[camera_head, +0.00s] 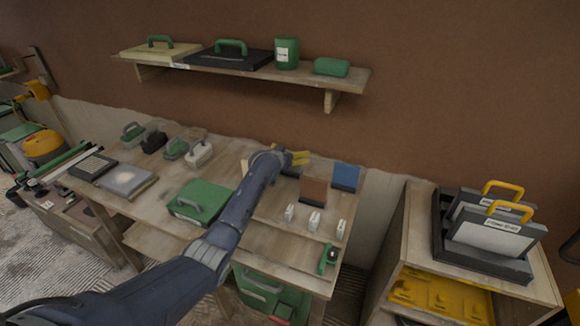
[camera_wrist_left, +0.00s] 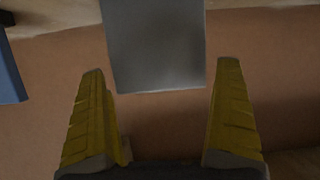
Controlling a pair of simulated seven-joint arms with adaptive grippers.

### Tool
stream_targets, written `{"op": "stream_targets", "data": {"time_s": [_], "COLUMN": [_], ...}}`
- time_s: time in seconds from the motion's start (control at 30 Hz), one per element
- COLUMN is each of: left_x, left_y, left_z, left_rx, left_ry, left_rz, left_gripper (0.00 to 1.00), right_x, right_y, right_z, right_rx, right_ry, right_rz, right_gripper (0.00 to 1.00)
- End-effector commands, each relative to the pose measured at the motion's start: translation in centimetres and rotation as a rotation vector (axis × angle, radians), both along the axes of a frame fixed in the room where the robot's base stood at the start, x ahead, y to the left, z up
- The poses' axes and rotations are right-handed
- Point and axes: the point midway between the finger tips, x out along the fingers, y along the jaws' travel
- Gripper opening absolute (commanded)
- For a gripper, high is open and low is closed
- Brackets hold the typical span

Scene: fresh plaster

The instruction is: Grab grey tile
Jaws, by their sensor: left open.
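The grey tile (camera_wrist_left: 155,42) shows at the top middle of the left wrist view, a flat grey rectangle with its near edge between the fingertips. My left gripper (camera_wrist_left: 160,68) is open, with one yellow finger on each side of the tile's near edge. I see a gap on both sides; contact is not visible. In the head view my left gripper (camera_head: 300,158) is over the back of the workbench and mostly hides the grey tile. My right gripper is not in view.
A blue tile (camera_head: 345,177) and a brown tile (camera_head: 313,190) stand close to the right of the gripper. Small white bottles (camera_head: 314,221) stand in front. A green case (camera_head: 199,201) lies left of my arm. A wall shelf (camera_head: 345,80) hangs above.

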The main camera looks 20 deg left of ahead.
Motion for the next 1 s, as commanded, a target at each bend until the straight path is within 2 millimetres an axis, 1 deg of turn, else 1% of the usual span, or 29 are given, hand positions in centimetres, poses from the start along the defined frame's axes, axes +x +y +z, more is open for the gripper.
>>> {"op": "stream_targets", "data": {"time_s": [0.27,0.8,1.0], "left_x": [0.07,0.04,0.09], "left_y": [-0.03,-0.02,-0.02], "left_z": [-0.02,-0.02,0.15], "left_rx": [0.000,-0.001,-0.001], "left_ry": [-0.001,0.000,-0.003], "left_rz": [0.000,0.000,0.000], "left_gripper": [1.00,0.37,0.36], "right_x": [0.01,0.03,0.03], "right_y": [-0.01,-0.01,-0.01], "right_z": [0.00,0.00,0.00], "right_rx": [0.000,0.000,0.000], "right_ry": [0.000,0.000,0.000], "right_rz": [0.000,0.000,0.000], "right_gripper": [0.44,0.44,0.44]}}
